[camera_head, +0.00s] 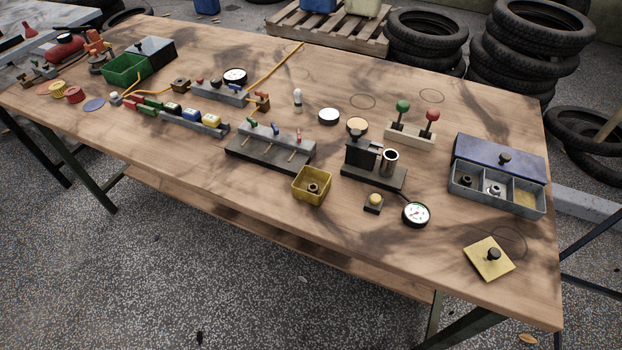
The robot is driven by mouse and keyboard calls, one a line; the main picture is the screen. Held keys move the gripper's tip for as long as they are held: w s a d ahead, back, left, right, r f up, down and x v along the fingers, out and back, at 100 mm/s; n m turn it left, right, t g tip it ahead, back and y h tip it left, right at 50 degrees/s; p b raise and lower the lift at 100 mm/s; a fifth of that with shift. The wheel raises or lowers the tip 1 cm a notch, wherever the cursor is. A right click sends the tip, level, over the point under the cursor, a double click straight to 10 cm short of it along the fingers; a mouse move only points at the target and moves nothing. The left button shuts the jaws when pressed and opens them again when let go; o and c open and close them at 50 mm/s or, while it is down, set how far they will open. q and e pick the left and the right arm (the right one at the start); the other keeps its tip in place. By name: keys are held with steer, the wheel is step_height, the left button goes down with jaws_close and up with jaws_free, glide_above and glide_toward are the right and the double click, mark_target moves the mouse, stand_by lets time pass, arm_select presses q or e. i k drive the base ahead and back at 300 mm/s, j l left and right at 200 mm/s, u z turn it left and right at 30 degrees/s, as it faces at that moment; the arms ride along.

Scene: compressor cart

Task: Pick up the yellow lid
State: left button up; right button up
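The yellow lid (483,262) is a flat square plate with a black knob (494,254) on top. It lies on the wooden table near the front right corner, apart from other things. An open yellow box (311,187) with a dark ring-shaped part inside stands left of it, near the table's front edge. Neither of my grippers shows in the head view.
A grey compartment tray (515,207) with a blue lid (500,155) stands behind the yellow lid. A round gauge (416,213) and a yellow button (375,200) lie to its left. The wood around the yellow lid is clear. Tires (426,32) stand behind the table.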

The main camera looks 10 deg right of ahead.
mark_target(491, 262)
steer(key=z, duration=1.6)
steer(key=i+j+u, duration=0.1)
steer(key=j, duration=0.2)
steer(key=i+j+u, duration=0.1)
steer(key=j, duration=0.2)
steer(key=i, duration=0.05)
